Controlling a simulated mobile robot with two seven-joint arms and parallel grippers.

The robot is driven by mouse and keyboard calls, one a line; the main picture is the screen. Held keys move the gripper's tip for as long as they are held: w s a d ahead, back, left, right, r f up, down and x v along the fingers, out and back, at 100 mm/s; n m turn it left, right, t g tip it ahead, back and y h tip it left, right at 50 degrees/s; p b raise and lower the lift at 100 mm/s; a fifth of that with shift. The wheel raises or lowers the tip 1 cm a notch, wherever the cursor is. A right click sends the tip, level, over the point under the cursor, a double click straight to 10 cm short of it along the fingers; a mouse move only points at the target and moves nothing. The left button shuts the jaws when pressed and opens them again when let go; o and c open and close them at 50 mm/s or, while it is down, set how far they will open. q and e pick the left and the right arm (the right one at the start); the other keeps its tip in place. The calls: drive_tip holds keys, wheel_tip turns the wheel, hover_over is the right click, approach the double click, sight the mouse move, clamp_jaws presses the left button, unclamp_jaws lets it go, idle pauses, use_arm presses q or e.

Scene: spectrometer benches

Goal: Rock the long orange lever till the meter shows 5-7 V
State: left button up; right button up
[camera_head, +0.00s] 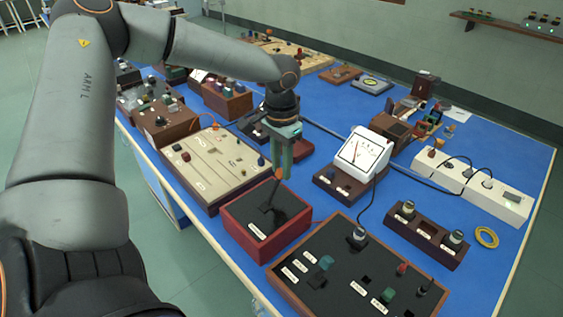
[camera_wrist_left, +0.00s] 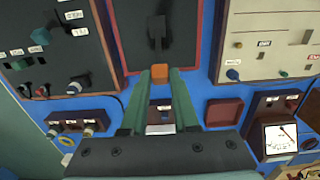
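The long lever (camera_head: 272,190) rises from a dark slot in the black top of a red box (camera_head: 238,238). Its orange tip (camera_head: 279,173) also shows in the wrist view (camera_wrist_left: 160,74). My left gripper (camera_head: 282,174) reaches down to it from above. In the left wrist view its two green fingers flank the orange tip closely, with no clear gap on either side. The white meter (camera_head: 372,145) stands on a brown base to the right of the red box. Its needle shows, but the scale is too small to read. My right gripper is not in view.
A black-topped panel with knobs (camera_head: 330,290) stands close in front of the red box. A beige slider panel (camera_head: 228,150) is just behind it on the left. A brown two-knob block (camera_head: 425,232) and white power strip (camera_head: 510,207) lie right. Blue table shows between them.

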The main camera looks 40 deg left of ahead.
use_arm(q)
clamp_jaws()
idle(0.9)
